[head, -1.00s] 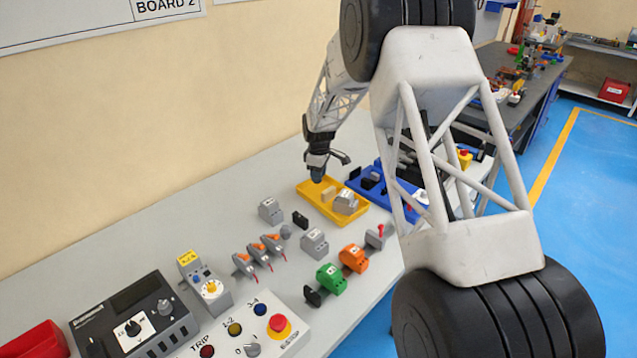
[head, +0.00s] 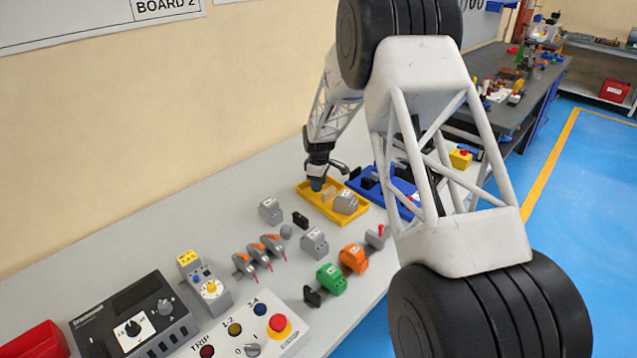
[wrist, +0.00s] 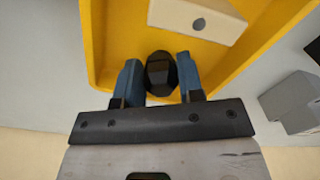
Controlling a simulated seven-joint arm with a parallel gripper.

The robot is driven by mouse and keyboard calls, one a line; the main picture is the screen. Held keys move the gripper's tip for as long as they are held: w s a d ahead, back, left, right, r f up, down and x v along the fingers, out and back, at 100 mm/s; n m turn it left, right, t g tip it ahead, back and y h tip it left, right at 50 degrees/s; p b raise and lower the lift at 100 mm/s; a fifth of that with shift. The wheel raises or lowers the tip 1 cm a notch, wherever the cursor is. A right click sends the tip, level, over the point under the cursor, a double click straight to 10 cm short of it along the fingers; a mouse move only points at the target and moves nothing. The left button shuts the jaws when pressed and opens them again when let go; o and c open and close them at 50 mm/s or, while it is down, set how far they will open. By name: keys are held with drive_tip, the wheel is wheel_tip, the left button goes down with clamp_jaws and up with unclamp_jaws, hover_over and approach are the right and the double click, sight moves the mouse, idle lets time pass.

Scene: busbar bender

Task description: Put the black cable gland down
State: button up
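The black cable gland (wrist: 161,73) sits between the two blue fingers of my gripper (wrist: 158,80) in the wrist view. In the head view my gripper (head: 317,186) points down at the left end of the yellow tray (head: 340,217). The gland cannot be made out in the head view.
A beige block (wrist: 198,20) lies in the tray just beyond the gland. A grey device (head: 346,201) is at the tray's right end. A blue tray (head: 358,186) stands behind to the right. A grey block (head: 270,210) and a black piece (head: 300,219) stand in front.

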drive_tip(key=o, duration=0.4)
drive_tip(key=shift+r, duration=0.15)
wheel_tip(320, 180, up, 12)
drive_tip(key=shift+r, duration=0.1)
idle(0.6)
idle(0.6)
